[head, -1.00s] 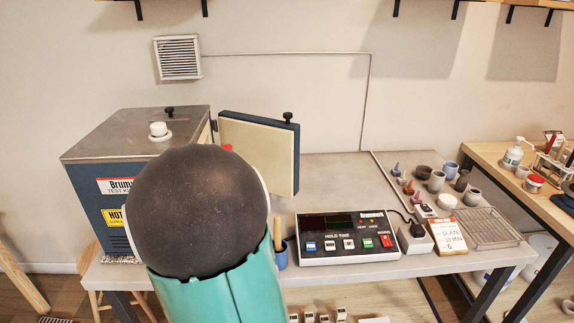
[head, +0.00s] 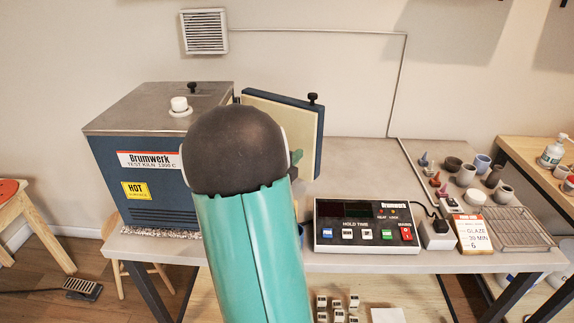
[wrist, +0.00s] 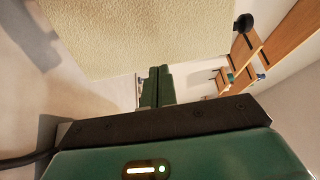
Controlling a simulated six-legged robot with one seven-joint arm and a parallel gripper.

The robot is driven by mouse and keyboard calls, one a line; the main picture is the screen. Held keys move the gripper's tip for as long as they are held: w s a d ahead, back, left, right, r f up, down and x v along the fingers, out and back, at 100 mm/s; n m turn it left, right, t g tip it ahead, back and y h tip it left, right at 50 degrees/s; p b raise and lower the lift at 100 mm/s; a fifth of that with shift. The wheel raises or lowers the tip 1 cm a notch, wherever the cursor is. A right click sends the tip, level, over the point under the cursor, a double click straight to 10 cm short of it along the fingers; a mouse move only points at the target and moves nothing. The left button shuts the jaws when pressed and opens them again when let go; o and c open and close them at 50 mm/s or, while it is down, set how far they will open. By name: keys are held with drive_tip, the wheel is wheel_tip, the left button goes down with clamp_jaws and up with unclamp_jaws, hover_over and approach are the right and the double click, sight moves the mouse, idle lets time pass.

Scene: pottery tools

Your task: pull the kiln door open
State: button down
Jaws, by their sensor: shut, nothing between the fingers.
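The kiln (head: 150,150) is a blue box with a grey top and a "Brumwerk" label, at the left of the table in the head view. Its door (head: 310,140), blue with a cream inner face and a black knob (head: 313,98), stands swung open to the right of the kiln. In the wrist view the door's cream face (wrist: 140,35) fills the upper part, with the black knob (wrist: 243,23) at its edge. My gripper (wrist: 157,72) is shut and empty, close to the door's cream side. Whether it touches is unclear. My arm hides the kiln opening in the head view.
A control box (head: 366,225) with coloured buttons stands on the table (head: 380,160) right of my arm. Further right are a card (head: 473,233), a wire rack (head: 520,229) and several small pots. A stool (head: 35,225) and a pedal (head: 83,288) are at the left.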

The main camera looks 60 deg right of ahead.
sight(309, 146)
drive_tip(key=d, duration=0.4)
drive_tip(key=shift+s, duration=0.15)
drive_tip(key=shift+s+d+t, duration=0.1)
drive_tip(key=shift+d+t, duration=0.2)
drive_tip(key=shift+d, duration=0.2)
drive_tip(key=d+n+t, duration=0.3)
drive_tip(key=d+t, duration=0.1)
drive_tip(key=d, duration=0.5)
drive_tip(key=shift+d, duration=0.3)
drive_tip(key=shift+r, duration=0.15)
